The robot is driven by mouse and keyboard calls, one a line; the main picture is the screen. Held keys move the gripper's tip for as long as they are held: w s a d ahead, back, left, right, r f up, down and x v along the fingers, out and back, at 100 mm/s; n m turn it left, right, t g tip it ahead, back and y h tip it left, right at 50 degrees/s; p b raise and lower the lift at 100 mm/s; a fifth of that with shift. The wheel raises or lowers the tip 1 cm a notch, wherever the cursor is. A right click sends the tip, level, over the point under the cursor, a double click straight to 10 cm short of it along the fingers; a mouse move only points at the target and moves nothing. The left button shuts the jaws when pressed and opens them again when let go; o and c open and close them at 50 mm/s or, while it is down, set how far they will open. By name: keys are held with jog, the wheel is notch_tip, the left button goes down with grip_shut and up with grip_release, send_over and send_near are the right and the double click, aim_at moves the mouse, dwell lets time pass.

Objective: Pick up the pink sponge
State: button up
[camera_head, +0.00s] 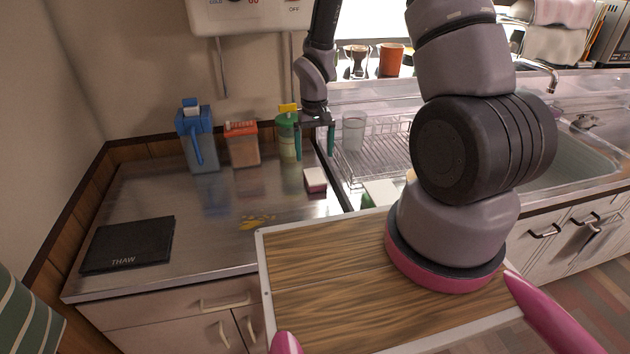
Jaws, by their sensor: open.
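The pink sponge (315,180), a small block with a pale top and a dark pink side, lies on the steel counter (210,245) near its right edge, beside the sink unit. My gripper (315,157) points down with its two dark green fingers spread apart and nothing between them. In the picture the fingertips are just above the sponge and a little behind it. I cannot tell the exact height of the gap. The sponge is fully visible.
A green container (287,135), an orange container (242,144) and a blue container (197,138) stand along the wall. A wire dish rack (375,150) with a glass (353,131) is right of the gripper. A black THAW board (128,244) lies left; the counter's middle is mostly clear.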

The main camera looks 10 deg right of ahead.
aim_at(315, 176)
notch_tip(315, 176, down, 10)
jog(key=shift+w+d+r, duration=0.1)
jog(key=shift+r, duration=0.1)
dwell(0.3)
jog(key=c, duration=1.4)
jog(key=shift+c, duration=0.2)
jog(key=shift+r, duration=0.15)
notch_tip(315, 176, up, 10)
jog(key=shift+f, duration=0.1)
